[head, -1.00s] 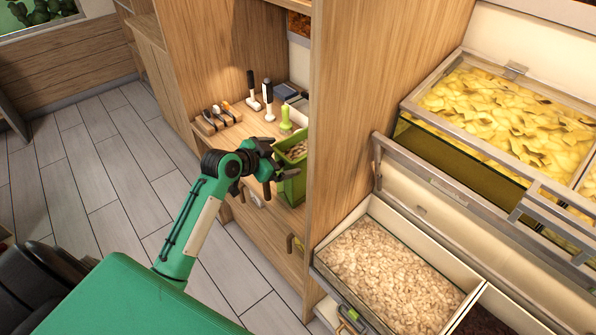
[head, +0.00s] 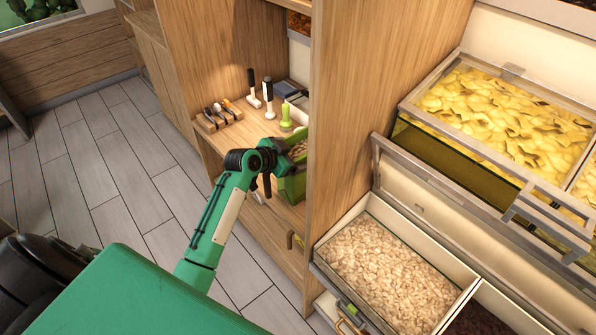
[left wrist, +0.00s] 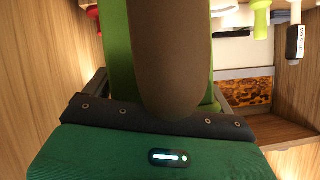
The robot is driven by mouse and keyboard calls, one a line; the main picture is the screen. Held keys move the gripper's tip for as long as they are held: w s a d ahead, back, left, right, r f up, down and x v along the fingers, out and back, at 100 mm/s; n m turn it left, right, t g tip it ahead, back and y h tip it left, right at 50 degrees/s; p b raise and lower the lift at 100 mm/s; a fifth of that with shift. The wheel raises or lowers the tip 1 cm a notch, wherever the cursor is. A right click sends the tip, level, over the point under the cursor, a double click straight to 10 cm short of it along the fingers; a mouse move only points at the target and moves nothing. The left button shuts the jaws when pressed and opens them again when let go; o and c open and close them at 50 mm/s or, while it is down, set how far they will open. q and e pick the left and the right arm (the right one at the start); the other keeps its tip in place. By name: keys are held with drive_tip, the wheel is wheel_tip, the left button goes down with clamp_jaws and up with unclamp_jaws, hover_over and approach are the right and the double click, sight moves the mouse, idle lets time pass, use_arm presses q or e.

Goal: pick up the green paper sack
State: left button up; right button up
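The green paper sack (head: 293,187) stands on the wooden shelf by the upright panel, with pale contents at its open top. My left gripper (head: 284,160) is right at the sack and covers part of it. Its dark fingers look spread apart at the sack's near side; whether they touch it is hard to see. In the left wrist view the sack's green side (left wrist: 117,55) fills the space ahead of the gripper, partly hidden by a large brown rounded shape. My right gripper is out of view.
Beside the sack stand a light-green stamp-like item (head: 286,117), dark-handled tools (head: 268,98) and a wooden tool rack (head: 218,117). The upright wooden panel (head: 345,110) is close on the right. An open drawer of pale filler (head: 390,270) juts out beyond it.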

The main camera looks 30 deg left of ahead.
use_arm(q)
drive_tip(key=shift+r, duration=0.15)
drive_tip(key=c, duration=1.3)
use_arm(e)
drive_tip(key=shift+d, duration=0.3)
use_arm(q)
drive_tip(key=shift+c, duration=0.2)
drive_tip(key=shift+r, duration=0.1)
